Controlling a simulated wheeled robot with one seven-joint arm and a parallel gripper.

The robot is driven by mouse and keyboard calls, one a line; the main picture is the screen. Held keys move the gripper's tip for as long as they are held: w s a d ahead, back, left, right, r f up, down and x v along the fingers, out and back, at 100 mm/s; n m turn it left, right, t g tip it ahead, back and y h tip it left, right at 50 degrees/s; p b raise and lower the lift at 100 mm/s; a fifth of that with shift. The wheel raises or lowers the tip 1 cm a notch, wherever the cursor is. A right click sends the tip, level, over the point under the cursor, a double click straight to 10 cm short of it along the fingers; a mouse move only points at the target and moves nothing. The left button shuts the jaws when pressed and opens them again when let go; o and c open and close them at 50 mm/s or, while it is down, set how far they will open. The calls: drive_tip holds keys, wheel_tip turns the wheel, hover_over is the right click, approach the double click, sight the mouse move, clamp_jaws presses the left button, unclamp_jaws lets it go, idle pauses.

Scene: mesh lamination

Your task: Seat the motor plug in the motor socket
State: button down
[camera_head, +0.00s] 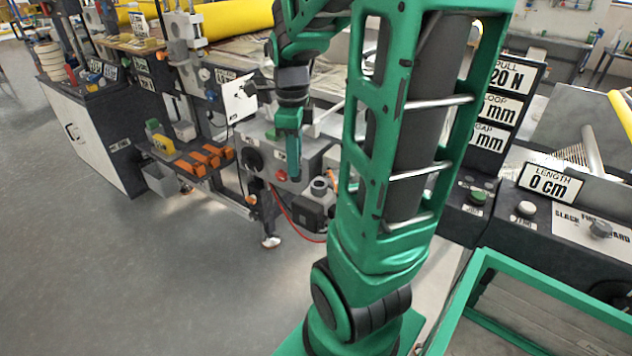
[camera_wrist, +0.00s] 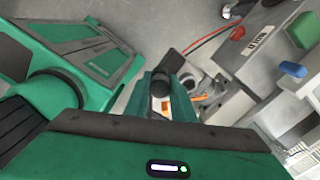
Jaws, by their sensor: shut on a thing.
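My gripper (camera_head: 291,165) points down beside the grey machine housing, left of the upright part of my arm. In the wrist view its two green fingers (camera_wrist: 164,105) are close together on a dark round piece, which looks like the motor plug (camera_wrist: 160,85). The plug cannot be made out in the head view. A dark motor-like block (camera_head: 312,208) with a round grey top (camera_head: 319,186) stands low on the machine, right of and below my fingertips. The motor socket cannot be clearly told apart, and no seating of the plug shows.
A grey housing (camera_head: 262,147) with a red button (camera_head: 281,175) is close behind my gripper. A red cable (camera_head: 290,220) loops below it; it also shows in the wrist view (camera_wrist: 207,38). Orange blocks (camera_head: 205,157) lie on a shelf at left. The floor at lower left is clear.

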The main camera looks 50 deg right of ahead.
drive_tip(key=shift+w+d+f, duration=0.15)
drive_tip(key=shift+d+f, duration=2.3)
drive_tip(key=shift+f, duration=0.05)
drive_tip(key=shift+w+d+f, duration=0.1)
drive_tip(key=shift+d+f, duration=2.35)
drive_tip(key=shift+f, duration=0.05)
drive_tip(key=c, duration=1.5)
unclamp_jaws()
drive_tip(key=shift+f, duration=0.1)
